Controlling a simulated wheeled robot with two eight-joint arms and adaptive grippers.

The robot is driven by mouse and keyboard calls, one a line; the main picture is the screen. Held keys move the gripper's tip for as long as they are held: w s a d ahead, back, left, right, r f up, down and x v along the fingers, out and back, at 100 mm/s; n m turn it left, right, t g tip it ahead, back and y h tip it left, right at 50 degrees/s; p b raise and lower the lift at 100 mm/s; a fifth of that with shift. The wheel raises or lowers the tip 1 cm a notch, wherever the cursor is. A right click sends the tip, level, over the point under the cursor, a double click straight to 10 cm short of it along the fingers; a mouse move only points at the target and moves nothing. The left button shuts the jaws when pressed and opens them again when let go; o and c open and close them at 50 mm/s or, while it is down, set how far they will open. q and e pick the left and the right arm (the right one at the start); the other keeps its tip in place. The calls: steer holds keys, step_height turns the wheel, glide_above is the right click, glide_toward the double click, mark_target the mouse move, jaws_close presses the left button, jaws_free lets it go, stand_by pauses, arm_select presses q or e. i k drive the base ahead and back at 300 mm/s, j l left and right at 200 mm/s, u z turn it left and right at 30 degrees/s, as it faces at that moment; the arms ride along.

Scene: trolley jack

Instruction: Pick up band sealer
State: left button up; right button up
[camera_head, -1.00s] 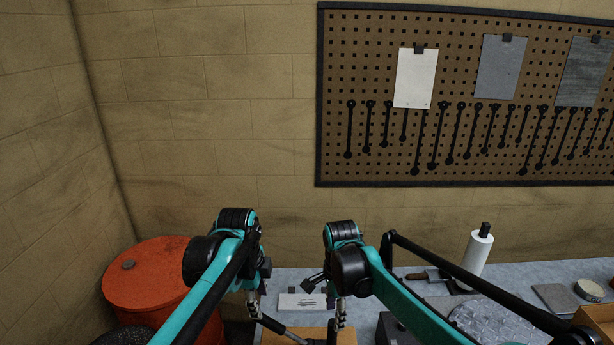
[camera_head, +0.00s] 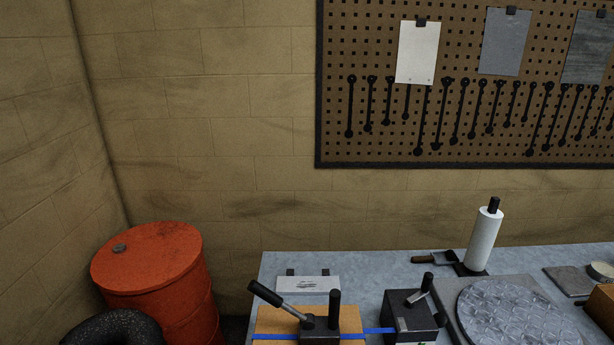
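Two black strapping tools stand at the bottom of the head view, and I cannot tell which is the band sealer. One is a black tool with a long grey-and-black lever and an upright black handle (camera_head: 319,325), on top of a tan box (camera_head: 267,322). The other is a black block-shaped tool with a short lever (camera_head: 408,318), on the bench just right of the box. A blue band (camera_head: 377,330) runs across the box towards the black block. Neither of my grippers shows in the view.
The grey bench (camera_head: 380,265) stands along the wall. A white sign (camera_head: 308,285) is behind the box. On the right are a round textured plate (camera_head: 520,312), a paper roll (camera_head: 485,240) and a brown box (camera_head: 602,308). A red drum (camera_head: 150,265) stands left.

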mark_target(326, 332)
steer(key=l+u, duration=0.15)
steer(key=l, duration=2.05)
